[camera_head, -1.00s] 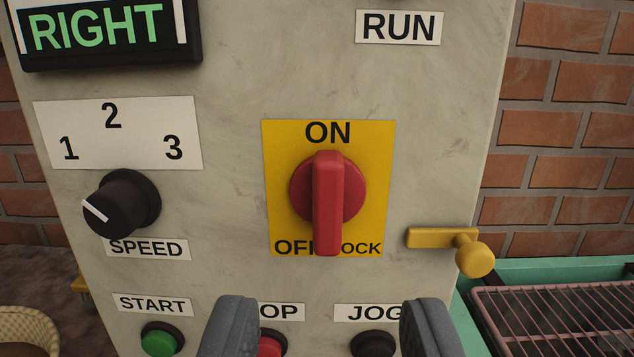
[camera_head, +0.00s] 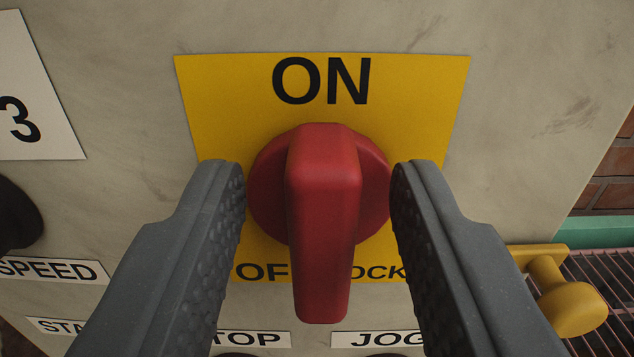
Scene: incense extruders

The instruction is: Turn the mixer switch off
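The mixer switch (camera_head: 322,190) is a red rotary knob with a raised bar handle on a yellow plate (camera_head: 420,90) in the middle of the view. The plate reads ON at the top; at the bottom OF and OCK show, partly hidden behind the handle. The handle stands upright along the ON-to-OFF line, its lower end sticking out toward me. My gripper (camera_head: 317,190) is open, with one dark grey finger on each side of the red knob. A gap shows between each finger and the handle; nothing is held.
A yellow latch with a round knob (camera_head: 570,300) sticks out at the lower right of the grey panel (camera_head: 540,110). The black speed dial (camera_head: 15,215) is at the left edge. START, STOP and JOG labels lie below, partly hidden by my fingers. A wire rack (camera_head: 610,275) is at the right.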

